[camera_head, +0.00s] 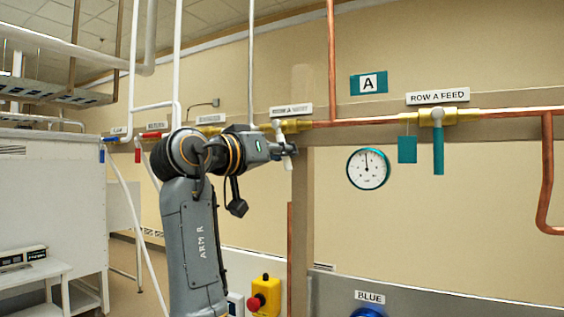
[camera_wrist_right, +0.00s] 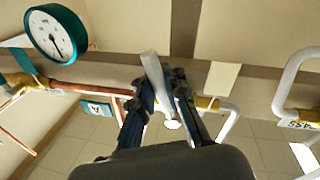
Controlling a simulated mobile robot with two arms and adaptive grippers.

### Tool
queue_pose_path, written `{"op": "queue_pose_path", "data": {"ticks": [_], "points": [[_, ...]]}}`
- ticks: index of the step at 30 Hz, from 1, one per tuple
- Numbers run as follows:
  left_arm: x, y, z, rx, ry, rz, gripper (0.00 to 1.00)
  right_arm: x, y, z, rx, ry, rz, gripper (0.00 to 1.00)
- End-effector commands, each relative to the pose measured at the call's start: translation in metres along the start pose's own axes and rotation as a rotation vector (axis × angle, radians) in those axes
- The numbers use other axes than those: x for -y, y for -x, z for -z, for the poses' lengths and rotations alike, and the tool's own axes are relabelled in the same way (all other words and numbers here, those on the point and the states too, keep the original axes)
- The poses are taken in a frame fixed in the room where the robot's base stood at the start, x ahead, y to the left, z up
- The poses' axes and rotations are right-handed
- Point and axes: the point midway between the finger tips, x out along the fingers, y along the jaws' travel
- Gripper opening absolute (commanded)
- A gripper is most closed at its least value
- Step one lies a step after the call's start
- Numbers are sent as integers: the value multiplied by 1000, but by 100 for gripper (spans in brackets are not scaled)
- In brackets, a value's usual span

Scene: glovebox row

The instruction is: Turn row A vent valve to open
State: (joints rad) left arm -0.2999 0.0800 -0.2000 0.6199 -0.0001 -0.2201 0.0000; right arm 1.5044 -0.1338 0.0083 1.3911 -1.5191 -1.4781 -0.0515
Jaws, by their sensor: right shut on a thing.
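The row A vent valve is a brass body (camera_head: 293,126) on the copper pipe, under a label reading roughly "ROW A VENT" (camera_head: 291,110). My right gripper (camera_head: 286,151) is at the lever, just below the valve. In the right wrist view the whitish lever (camera_wrist_right: 153,68) stands between the two dark fingers of my right gripper (camera_wrist_right: 165,90), which is shut on it. My left gripper is not in view.
Right of the vent valve are a pressure gauge (camera_head: 368,168) and the row A feed valve with a teal lever (camera_head: 438,151) and a tag (camera_head: 407,150). A yellow box with a red button (camera_head: 264,295) is below. Copper pipes run along the wall.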

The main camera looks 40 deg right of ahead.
Motion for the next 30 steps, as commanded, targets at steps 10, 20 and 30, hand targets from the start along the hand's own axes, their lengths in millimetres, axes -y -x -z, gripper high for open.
{"op": "queue_pose_path", "data": {"ticks": [10, 20, 30], "points": [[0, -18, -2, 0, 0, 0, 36, -10, -2, -3, -38, 219, 2, 0], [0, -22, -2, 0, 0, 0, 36, -15, -3, -1, -54, 311, 3, 0], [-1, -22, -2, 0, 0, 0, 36, -15, -3, -1, -55, 318, 3, 0]]}}
